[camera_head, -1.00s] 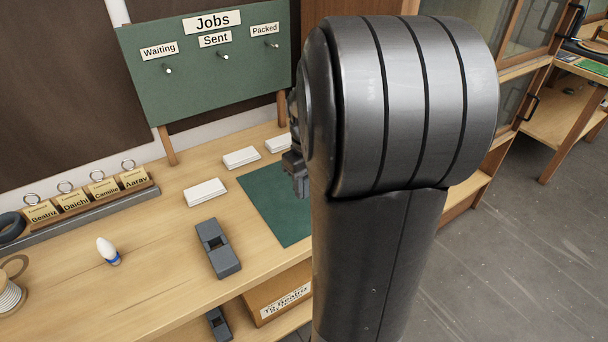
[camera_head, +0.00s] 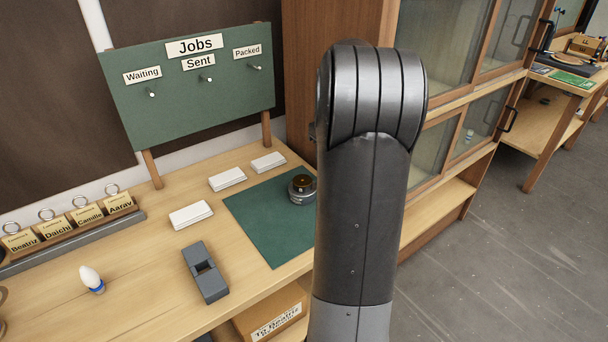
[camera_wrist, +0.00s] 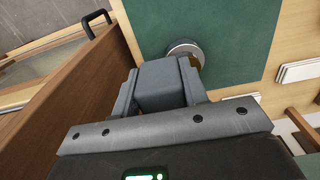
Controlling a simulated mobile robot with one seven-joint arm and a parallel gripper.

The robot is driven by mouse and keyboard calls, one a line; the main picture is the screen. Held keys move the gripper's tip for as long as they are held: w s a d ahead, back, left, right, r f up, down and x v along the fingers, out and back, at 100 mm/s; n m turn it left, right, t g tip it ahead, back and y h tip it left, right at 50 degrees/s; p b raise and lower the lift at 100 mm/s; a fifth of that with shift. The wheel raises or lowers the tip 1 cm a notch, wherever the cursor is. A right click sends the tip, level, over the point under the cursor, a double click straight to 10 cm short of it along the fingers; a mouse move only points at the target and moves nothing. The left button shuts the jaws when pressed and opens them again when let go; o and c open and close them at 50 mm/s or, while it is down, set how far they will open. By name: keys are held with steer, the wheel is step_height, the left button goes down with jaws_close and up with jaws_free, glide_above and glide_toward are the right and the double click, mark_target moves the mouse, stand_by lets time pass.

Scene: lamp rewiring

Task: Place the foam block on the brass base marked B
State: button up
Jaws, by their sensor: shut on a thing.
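In the wrist view, my gripper (camera_wrist: 160,92) is shut on a plain grey block (camera_wrist: 161,82), which looks like the foam block. A round base (camera_head: 302,190) with a brown top and grey lower rim stands on the green mat in the head view. It also shows in the wrist view (camera_wrist: 184,47), just beyond the held block, which partly hides it. I cannot tell whether block and base touch. No letter B is readable on it. In the head view my arm hides the gripper and block.
The green mat (camera_head: 262,219) lies on the wooden bench. The Jobs board (camera_head: 190,90) stands behind. A wooden cabinet (camera_head: 330,30) stands close to the right.

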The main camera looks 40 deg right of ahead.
glide_above(305, 182)
step_height(305, 182, down, 4)
steer(key=shift+f, duration=2.2)
steer(key=o, duration=0.9)
steer(key=shift+f, duration=0.1)
steer(key=shift+o, duration=0.2)
